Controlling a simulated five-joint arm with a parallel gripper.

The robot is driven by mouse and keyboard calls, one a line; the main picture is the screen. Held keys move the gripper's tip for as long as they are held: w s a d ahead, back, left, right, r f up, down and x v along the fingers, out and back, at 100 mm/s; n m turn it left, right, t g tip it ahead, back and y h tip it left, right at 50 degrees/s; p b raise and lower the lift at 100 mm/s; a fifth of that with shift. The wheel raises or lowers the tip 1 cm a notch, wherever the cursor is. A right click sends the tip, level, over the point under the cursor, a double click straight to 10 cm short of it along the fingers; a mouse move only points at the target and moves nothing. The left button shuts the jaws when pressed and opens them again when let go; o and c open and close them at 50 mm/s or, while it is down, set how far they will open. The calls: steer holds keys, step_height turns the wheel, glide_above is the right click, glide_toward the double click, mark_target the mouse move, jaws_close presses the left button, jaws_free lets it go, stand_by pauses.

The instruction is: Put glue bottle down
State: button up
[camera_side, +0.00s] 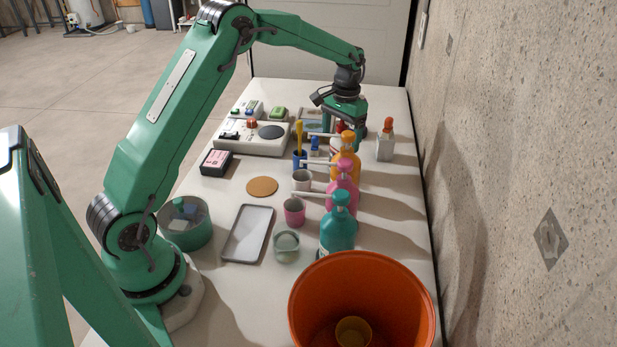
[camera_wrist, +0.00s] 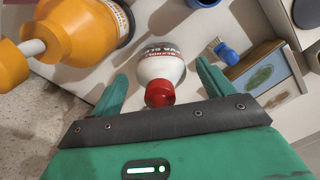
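The glue bottle (camera_wrist: 162,70) is white with a red cap and dark red lettering. In the wrist view it sits between my gripper's two green fingers (camera_wrist: 161,78), with a gap on each side. In the side view my gripper (camera_side: 342,132) is low over the far right part of the table. There the glue bottle (camera_side: 336,145) shows only as a bit of red and white, mostly hidden behind the orange pump bottle and my fingers. The bottle's base appears to be on the table, but its contact is hidden.
Orange (camera_side: 346,165), pink (camera_side: 342,190) and teal (camera_side: 338,232) pump bottles line up in front. A grey bottle with an orange cap (camera_side: 385,146) stands right, by the wall. A large orange bucket (camera_side: 300,300) is nearest.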

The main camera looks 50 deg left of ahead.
steer(key=shift+r, duration=0.2)
steer(key=r, duration=0.7)
steer(key=w+r, duration=0.1)
steer(key=r, duration=0.3)
steer(key=shift+r, duration=0.35)
steer(key=shift+s+r, duration=0.1)
steer(key=shift+r, duration=0.05)
steer(key=shift+s+d+r, duration=0.1)
steer(key=shift+s+r, duration=0.15)
steer(key=shift+r, duration=0.1)
steer(key=s+d+r+t, duration=0.1)
steer(key=s+d+r, duration=0.15)
steer(key=s, duration=0.25)
steer(key=s+d+r+m+t, duration=0.1)
steer(key=s+d+r, duration=0.15)
steer(key=s, duration=0.25)
steer(key=s+d+r+t, duration=0.1)
steer(key=s+r, duration=0.2)
steer(key=s, duration=0.2)
steer(key=s+d+f+t, duration=0.1)
steer(key=s+d+f, duration=0.1)
steer(key=s, duration=0.6)
steer(key=s+d+f+t, duration=0.1)
steer(key=s+f+t, duration=0.1)
steer(key=s, duration=0.6)
steer(key=shift+s+d+f+m, duration=0.25)
steer(key=shift+d+f+m, duration=0.15)
steer(key=shift+f, duration=0.4)
